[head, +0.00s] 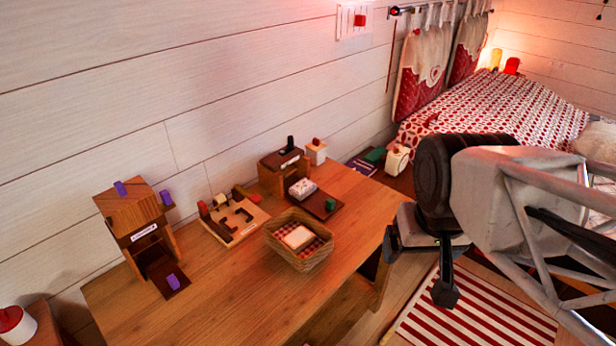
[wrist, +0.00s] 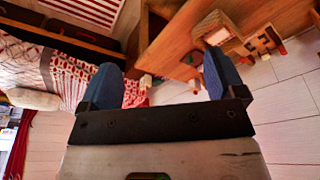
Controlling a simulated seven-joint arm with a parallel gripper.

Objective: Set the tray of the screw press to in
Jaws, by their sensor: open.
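Two wooden press-like devices stand on the wooden desk, and their labels are too small to read, so I cannot tell which is the screw press. The left device (head: 139,222) has purple knobs on top and at its side. Its dark tray (head: 161,270), with a purple knob, sticks out at the front. The middle device (head: 277,172) has a black upright handle on top. Its dark tray (head: 318,205), with a green knob, sticks out and bears a white block. My gripper (head: 418,268) is open and empty, right of the desk and apart from both devices. Its blue fingers show in the wrist view (wrist: 160,75).
A woven basket (head: 274,240) stands in front of the middle device. A wooden board with raised pieces (head: 234,218) lies between the devices. A small box with a red knob (head: 316,150) stands behind. The desk (head: 225,285) has free room at its front. A bed is beyond.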

